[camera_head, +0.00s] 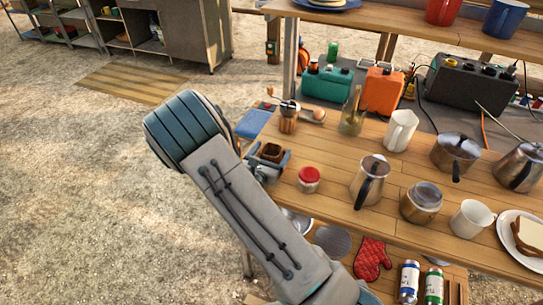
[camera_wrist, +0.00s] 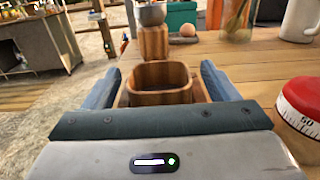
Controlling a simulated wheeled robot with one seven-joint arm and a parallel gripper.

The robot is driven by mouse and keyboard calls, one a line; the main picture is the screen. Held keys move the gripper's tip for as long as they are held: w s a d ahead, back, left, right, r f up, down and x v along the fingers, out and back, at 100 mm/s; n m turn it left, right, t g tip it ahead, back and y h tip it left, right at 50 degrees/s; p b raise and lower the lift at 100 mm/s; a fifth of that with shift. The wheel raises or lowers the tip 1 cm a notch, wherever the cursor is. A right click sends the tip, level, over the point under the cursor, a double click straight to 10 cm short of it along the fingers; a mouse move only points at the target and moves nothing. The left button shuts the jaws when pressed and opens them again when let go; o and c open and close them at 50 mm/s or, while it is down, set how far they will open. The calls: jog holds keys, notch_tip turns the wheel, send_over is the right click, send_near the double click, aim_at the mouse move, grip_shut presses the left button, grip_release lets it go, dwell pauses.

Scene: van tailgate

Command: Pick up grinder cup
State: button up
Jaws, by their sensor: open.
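The grinder cup, a small square wooden cup (camera_wrist: 160,97), stands on the wooden table near its left edge. In the head view the cup (camera_head: 271,151) is partly hidden by my gripper (camera_head: 267,161). In the wrist view my gripper (camera_wrist: 160,76) is open, with one blue-grey finger on each side of the cup. A gap shows between the fingers and the cup's upper walls; contact lower down is hidden. The cup's open top faces up and its inside looks dark. The wooden grinder (camera_head: 288,120) with a metal top and crank stands just behind the cup.
A red-topped timer (camera_head: 309,178) stands close to the right of my gripper; it also shows in the wrist view (camera_wrist: 300,108). A kettle (camera_head: 370,182), a steel canister (camera_head: 421,203), a white pitcher (camera_head: 400,130) and a glass jar (camera_head: 353,117) stand farther right. The table's left edge is near.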

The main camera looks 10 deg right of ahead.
jog(key=shift+w+d, duration=0.2)
jog(key=shift+w, duration=0.2)
jog(key=shift+c, duration=0.3)
jog(key=c, duration=1)
jog(key=shift+c, duration=0.2)
jog(key=shift+r, duration=0.15)
